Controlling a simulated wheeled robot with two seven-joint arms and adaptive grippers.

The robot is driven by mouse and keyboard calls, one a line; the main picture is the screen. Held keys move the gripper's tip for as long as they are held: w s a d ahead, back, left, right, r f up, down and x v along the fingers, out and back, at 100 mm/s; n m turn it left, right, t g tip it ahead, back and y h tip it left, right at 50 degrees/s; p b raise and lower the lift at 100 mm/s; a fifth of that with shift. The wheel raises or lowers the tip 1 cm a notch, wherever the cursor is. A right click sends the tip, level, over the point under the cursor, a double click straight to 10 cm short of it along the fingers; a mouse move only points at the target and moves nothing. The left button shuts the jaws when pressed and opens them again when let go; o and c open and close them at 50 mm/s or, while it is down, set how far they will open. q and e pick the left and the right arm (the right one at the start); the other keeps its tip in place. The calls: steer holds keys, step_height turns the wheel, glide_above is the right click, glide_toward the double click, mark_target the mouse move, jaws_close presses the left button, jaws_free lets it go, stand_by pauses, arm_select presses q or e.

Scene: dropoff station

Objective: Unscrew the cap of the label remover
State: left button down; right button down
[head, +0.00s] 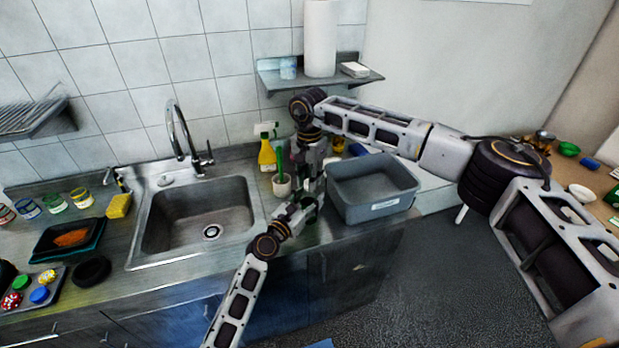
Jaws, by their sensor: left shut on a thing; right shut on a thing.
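My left gripper (303,206) reaches up from the bottom of the head view to the counter, left of the grey bin. It is shut on a small, mostly hidden thing, probably the label remover; a dark green patch (312,211) shows between the fingers. My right gripper (312,186) comes in from the right and points down just above the left one. It is shut at the top of the same thing, where the cap would be. The cap itself is hidden by the fingers, so I cannot tell whether it is loose.
A grey bin (372,211) stands close on the right. A white cup with a green brush (282,186) and a yellow spray bottle (267,156) stand close on the left. The sink (157,247) lies further left. A shelf (330,80) hangs above the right arm.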

steer(key=n, duration=0.6)
steer(key=shift+s+f, duration=0.1)
steer(key=shift+s, duration=0.1)
steer(key=c, duration=1.2)
jaws_free()
steer(key=shift+w, duration=0.1)
steer(key=shift+w, duration=0.1)
steer(key=shift+r, duration=2.35)
steer(key=shift+c, duration=0.3)
